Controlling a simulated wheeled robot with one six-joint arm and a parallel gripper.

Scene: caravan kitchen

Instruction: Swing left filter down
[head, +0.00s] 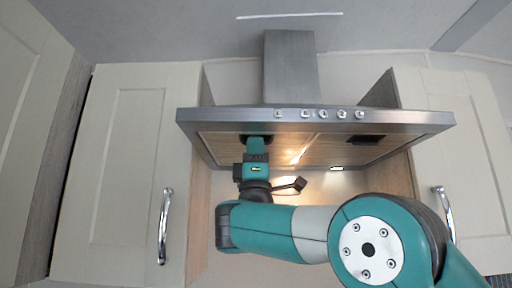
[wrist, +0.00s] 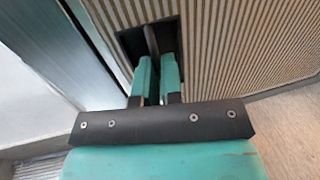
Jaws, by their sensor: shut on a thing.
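The range hood (head: 330,118) hangs between the cabinets. Its left filter (head: 222,146) is a panel in the underside, partly hidden behind my arm. In the wrist view the ribbed filter surface (wrist: 235,48) fills the upper right, with a dark recessed handle (wrist: 130,42) in it. My gripper (head: 256,140) reaches up to this filter from below. In the wrist view its two teal fingers (wrist: 157,62) are in the recess, closed on the thin grip bar of the handle. I cannot tell from these views whether the filter has tilted.
The right filter (head: 340,153) with its dark handle (head: 366,140) lies beside it. Several knobs (head: 305,114) line the hood's front. Cabinets with bar handles stand on the left (head: 125,170) and right (head: 455,130). The hood's metal edge (wrist: 75,45) runs close left of my fingers.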

